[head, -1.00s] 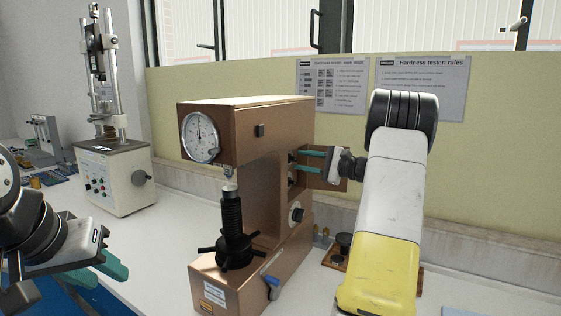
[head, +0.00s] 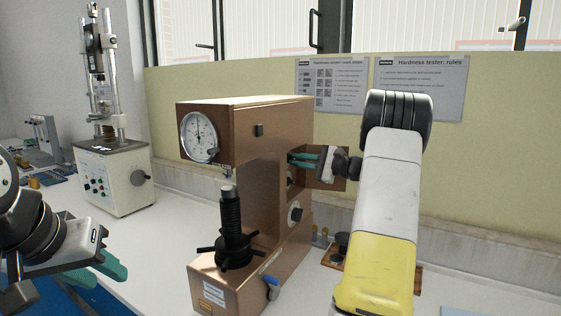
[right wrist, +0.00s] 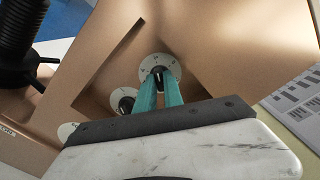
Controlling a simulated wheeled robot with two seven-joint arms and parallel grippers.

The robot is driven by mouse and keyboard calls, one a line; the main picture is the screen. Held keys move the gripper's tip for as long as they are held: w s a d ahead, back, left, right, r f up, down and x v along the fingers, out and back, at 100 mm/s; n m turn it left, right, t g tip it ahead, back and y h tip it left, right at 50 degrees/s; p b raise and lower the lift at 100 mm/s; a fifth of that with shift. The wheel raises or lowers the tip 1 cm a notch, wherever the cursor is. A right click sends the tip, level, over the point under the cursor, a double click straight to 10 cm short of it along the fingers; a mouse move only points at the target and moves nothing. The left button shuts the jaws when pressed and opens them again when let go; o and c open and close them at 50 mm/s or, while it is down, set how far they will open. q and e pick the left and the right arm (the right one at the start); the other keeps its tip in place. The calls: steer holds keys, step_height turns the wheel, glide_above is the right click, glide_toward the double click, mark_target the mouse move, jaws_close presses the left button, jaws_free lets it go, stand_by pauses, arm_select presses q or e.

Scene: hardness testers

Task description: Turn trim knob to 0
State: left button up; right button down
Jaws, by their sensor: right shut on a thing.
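The brown hardness tester (head: 235,130) stands on the bench with a round gauge on its front. In the recess in its side, my right gripper (head: 293,158) is shut on a small dark knob. The right wrist view shows this knob (right wrist: 158,71) on a white round dial with marks too small to read; the fingertips partly cover it. Which mark it points to is unclear. A second dial (right wrist: 123,99) sits beside it, and a third (right wrist: 68,131) is partly hidden by my gripper. My left gripper (head: 105,272) is open and empty at the lower left.
A black screw spindle with a handwheel (head: 233,245) stands in front, and a blue-tipped lever (head: 271,281) is on the base. An open brown door panel (head: 330,170) is beside my right gripper. A white test stand (head: 115,175) is at back left.

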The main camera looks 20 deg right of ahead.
steer(key=m, duration=0.5)
steer(key=shift+m, duration=0.3)
steer(key=m, duration=0.5)
steer(key=shift+m, duration=0.4)
steer(key=c, duration=1.5)
jaws_free()
steer(key=shift+o, duration=0.2)
steer(key=v, duration=0.8)
